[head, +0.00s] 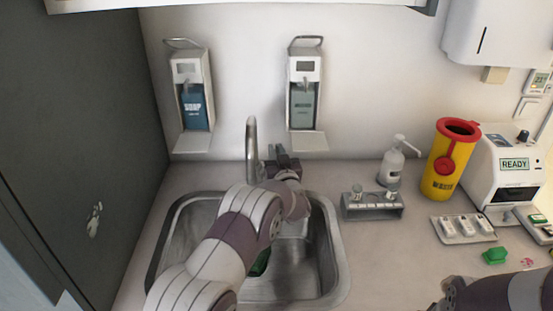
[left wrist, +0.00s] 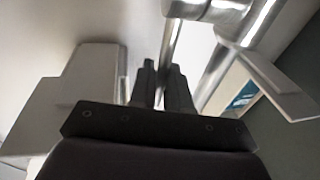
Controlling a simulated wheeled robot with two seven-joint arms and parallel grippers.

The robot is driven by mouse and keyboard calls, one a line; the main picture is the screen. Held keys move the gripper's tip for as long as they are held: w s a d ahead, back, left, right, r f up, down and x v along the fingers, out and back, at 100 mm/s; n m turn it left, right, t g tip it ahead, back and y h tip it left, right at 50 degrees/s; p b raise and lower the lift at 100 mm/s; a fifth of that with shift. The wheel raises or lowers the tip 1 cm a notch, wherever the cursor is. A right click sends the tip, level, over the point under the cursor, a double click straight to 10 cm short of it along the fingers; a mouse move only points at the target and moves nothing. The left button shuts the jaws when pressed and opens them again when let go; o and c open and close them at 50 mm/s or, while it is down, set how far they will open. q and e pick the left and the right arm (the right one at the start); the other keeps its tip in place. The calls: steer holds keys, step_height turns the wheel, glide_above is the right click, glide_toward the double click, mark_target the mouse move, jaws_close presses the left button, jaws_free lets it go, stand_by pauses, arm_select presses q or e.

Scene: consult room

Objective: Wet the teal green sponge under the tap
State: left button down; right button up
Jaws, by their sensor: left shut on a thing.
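The chrome tap (head: 252,150) stands at the back of the steel sink, and its metal also shows in the left wrist view (left wrist: 172,42). My left gripper (head: 282,158) is beside the tap, to its right. In the left wrist view its fingers (left wrist: 163,82) are shut on a thin chrome bar that looks like the tap lever. A dark green piece (head: 261,263), apparently the teal green sponge, lies in the sink, mostly hidden by my left arm. Part of my right gripper (head: 452,294) shows at the lower right; its jaws are unclear.
The sink (head: 335,255) has a raised rim. A small rack (head: 372,212), pump bottle (head: 392,165), yellow bin (head: 445,165), tray (head: 440,228) and bright green block (head: 495,255) stand to the right. Wall dispensers (head: 192,95) (head: 305,95) hang above. A dark cabinet (head: 75,130) is at left.

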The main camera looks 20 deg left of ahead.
arm_select(q)
steer(key=shift+s, duration=0.1)
steer(key=c, duration=1.3)
jaws_free()
arm_select(e)
steer(key=shift+f, duration=0.25)
arm_select(q)
steer(key=b+v, duration=0.1)
steer(key=v, duration=1.1)
steer(key=shift+s+d+f+b, duration=0.1)
steer(key=shift+s+d+b, duration=0.15)
steer(key=shift+b, duration=0.05)
arm_select(e)
steer(key=shift+f, duration=0.95)
